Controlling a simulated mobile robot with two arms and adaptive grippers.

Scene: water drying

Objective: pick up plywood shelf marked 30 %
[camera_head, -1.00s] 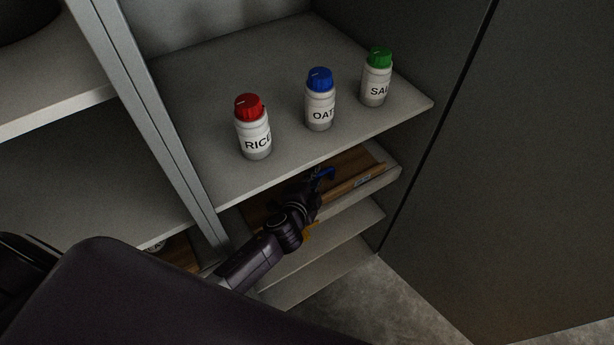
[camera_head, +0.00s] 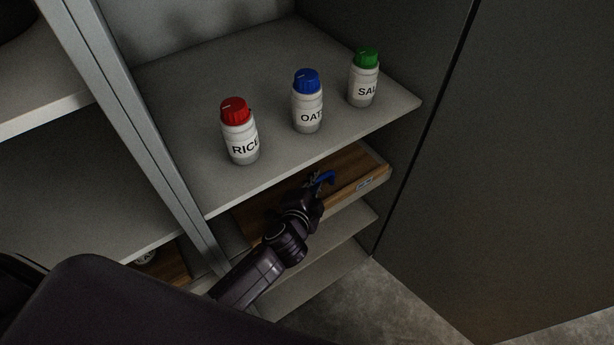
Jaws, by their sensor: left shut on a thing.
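A brown plywood shelf (camera_head: 352,168) lies in the gap under the upper grey shelf, its front edge showing. A small pale label (camera_head: 364,184) sits on that front edge, too small to read. My left gripper (camera_head: 318,183) is shut on the plywood shelf near the middle of its visible front. The gripper's blue finger part shows above the wood, and its lower side is hidden. The back of the plywood shelf is hidden under the upper shelf. My right gripper is not in view.
The upper grey shelf (camera_head: 205,185) holds a red-capped RICE bottle (camera_head: 240,140), a blue-capped OATS bottle (camera_head: 308,108) and a green-capped bottle (camera_head: 363,85). A metal post (camera_head: 130,130) stands left. Grey shelves (camera_head: 335,225) lie below. A dark panel (camera_head: 490,180) stands right.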

